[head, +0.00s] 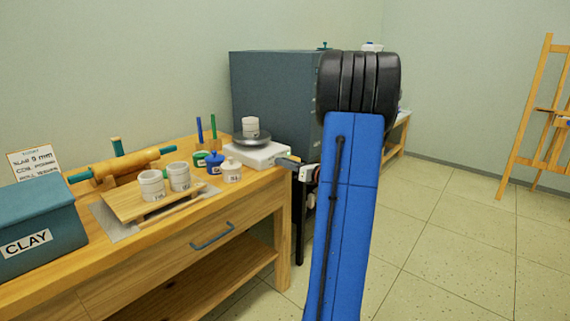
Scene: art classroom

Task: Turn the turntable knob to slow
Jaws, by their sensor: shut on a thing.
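The turntable has a white base (262,155) and a round grey wheel head (240,140), with a pale banded cup (251,127) on top. It stands at the right end of the wooden workbench. My gripper (284,162) reaches in from the right and is shut at the right side of the turntable base, on the knob. The knob is hidden by the fingers, so its setting cannot be read. My blue arm link covers much of the picture's right middle.
Blue, green and cream jars (214,163) stand just left of the turntable. Two pale cups stand on a wooden board (132,202). A CLAY box (38,235) and rolling pin (125,167) are farther left. A dark grey cabinet (270,95) stands behind; open floor lies right.

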